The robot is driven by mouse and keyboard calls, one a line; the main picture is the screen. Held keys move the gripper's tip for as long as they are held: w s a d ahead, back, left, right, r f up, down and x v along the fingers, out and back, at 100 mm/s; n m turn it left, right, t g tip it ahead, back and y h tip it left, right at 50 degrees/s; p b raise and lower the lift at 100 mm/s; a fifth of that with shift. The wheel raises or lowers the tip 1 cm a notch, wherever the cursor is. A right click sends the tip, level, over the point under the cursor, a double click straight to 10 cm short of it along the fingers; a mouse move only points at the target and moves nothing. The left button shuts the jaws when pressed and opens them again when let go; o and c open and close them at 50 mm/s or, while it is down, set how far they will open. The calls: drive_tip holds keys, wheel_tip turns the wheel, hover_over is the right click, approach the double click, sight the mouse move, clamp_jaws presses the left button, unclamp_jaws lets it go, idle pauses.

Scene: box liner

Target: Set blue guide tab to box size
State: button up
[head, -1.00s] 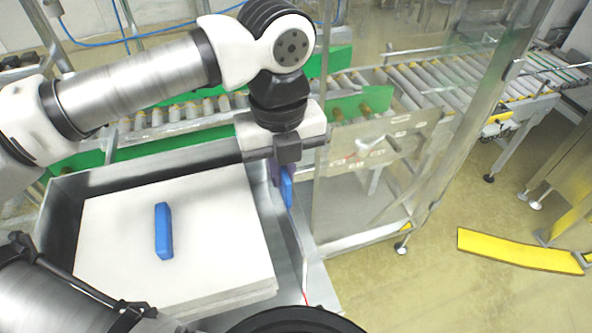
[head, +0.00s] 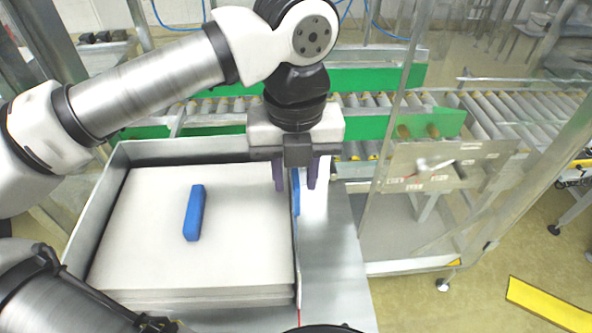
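A blue tab (head: 296,193) stands upright at the right wall of the metal tray. A second blue block (head: 194,212) lies on the stack of white sheets (head: 145,250) inside the tray. Which of the two is the guide tab is not clear from the view. My gripper (head: 295,187) points down over the right wall. Its two dark purple fingers are apart, one to each side of the upright blue tab, with visible gaps. It is open and does not appear to grip the tab. The tab's upper part is partly hidden by my gripper.
The metal tray (head: 82,231) has raised walls around the sheets. A bare metal ledge (head: 340,270) runs along its right side. Behind are a green rail (head: 370,126) and a roller conveyor. A clear panel with a metal frame stands at the right.

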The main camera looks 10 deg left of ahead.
wheel_tip(320, 180, up, 14)
drive_tip(key=p, duration=0.6)
drive_tip(key=shift+p, duration=0.3)
drive_tip(key=shift+f, duration=0.1)
